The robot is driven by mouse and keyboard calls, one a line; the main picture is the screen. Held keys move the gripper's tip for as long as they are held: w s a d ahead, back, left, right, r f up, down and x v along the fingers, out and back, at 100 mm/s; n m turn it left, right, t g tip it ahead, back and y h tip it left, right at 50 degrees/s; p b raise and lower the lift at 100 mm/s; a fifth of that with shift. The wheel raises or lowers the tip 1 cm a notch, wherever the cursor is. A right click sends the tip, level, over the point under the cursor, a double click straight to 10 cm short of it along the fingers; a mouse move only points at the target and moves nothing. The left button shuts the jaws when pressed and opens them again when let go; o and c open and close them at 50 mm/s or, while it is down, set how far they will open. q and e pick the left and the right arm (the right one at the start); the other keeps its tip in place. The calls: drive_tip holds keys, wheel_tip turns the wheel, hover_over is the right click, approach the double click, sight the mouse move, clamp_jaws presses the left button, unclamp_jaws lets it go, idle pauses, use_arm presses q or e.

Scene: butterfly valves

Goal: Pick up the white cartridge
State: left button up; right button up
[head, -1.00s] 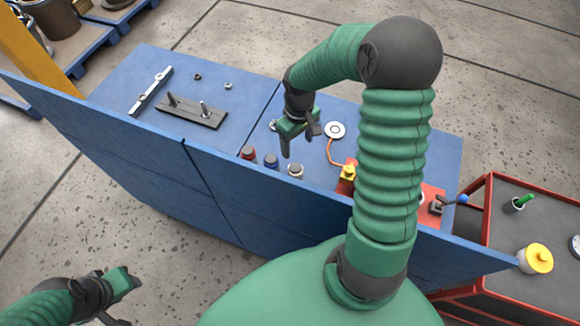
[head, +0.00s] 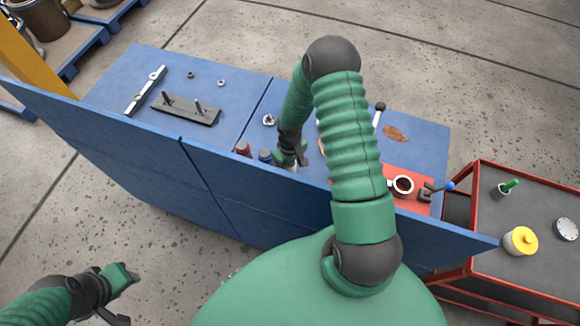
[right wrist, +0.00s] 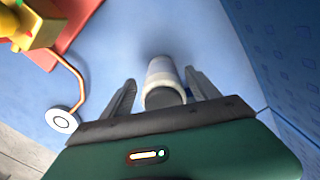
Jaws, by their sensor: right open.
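The white cartridge (right wrist: 161,78) stands between the two open fingers of my right gripper (right wrist: 160,92) in the right wrist view, with a gap visible on the left side. In the head view my right gripper (head: 291,160) is down behind the blue panel and hides most of the cartridge. My left gripper (head: 125,285) is at the lower left of the head view, away from the table; its jaw opening is unclear.
A red cartridge (head: 243,149) and a blue cartridge (head: 265,155) stand left of my right gripper. The blue panel (head: 300,205) rises along the near edge. A red plate (head: 415,205) with a ring lies to the right. A red cart (head: 540,190) stands further right.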

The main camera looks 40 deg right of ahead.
drive_tip(key=shift+w+a, duration=0.15)
drive_tip(key=shift+a, duration=0.1)
drive_tip(key=c, duration=0.6)
drive_tip(key=shift+r, duration=0.1)
drive_tip(key=c, duration=0.4)
drive_tip(key=shift+d, duration=0.1)
clamp_jaws()
use_arm(q)
drive_tip(key=shift+w+a, duration=0.1)
drive_tip(key=shift+a, duration=0.05)
use_arm(e)
drive_tip(key=shift+d, duration=0.1)
use_arm(q)
drive_tip(key=shift+f, duration=0.1)
